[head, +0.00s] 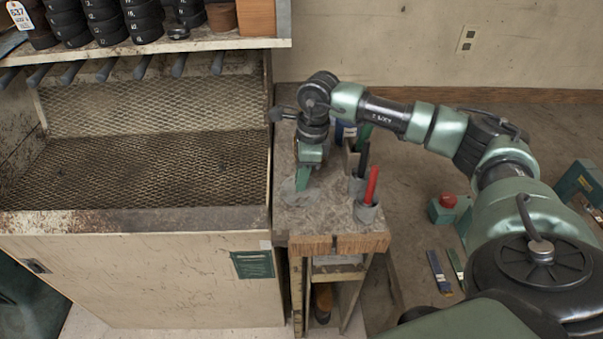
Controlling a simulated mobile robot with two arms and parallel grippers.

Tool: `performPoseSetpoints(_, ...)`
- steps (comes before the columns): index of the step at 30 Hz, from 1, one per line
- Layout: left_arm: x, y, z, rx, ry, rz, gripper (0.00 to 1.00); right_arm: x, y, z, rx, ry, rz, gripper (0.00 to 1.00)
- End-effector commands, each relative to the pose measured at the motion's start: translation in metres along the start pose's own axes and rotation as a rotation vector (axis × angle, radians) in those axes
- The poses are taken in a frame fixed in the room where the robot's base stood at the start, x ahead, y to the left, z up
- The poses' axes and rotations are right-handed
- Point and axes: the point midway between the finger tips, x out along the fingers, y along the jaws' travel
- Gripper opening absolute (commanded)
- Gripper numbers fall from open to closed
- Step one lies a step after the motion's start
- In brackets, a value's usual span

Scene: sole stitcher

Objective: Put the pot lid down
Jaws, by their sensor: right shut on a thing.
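My right gripper (304,180) points down over the small bench (312,222) and is shut, with its green fingertips close to the bench top. A pale grey, roundish thing (289,187) shows at the fingertips and may be the pot lid. The gripper covers part of it, and I cannot tell whether it touches the bench. Two grey pots stand to the right of the gripper. The nearer pot (367,211) has a red handle (371,184) standing in it, and the other pot (356,187) has a dark one. My left gripper is out of view.
A mesh-lined booth (140,170) stands left of the bench, its wall beside the gripper. A shelf (215,42) with dark rolls hangs above it. A blue can (346,131) stands behind my wrist. The bench's front (300,221) looks clear.

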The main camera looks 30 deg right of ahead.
Motion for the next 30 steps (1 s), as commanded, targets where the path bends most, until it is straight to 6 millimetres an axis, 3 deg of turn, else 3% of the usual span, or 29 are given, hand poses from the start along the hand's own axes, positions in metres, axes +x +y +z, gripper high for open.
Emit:
performPoseSetpoints(9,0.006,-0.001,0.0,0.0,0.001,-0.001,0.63,0.005,0.0,-0.001,0.0,0.0,0.0,0.0)
performPoseSetpoints(10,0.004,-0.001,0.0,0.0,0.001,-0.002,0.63,0.003,0.0,0.0,0.0,0.0,-0.001,0.31)
performPoseSetpoints(12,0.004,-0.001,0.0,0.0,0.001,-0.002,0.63,0.003,0.0,0.0,0.0,0.0,0.0,0.45)
performPoseSetpoints(25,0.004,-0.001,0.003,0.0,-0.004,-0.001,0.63,-0.005,-0.001,0.0,0.0,-0.002,-0.003,0.45)
performPoseSetpoints(30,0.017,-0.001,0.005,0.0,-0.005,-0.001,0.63,-0.036,-0.002,0.001,0.001,-0.004,-0.007,0.45)
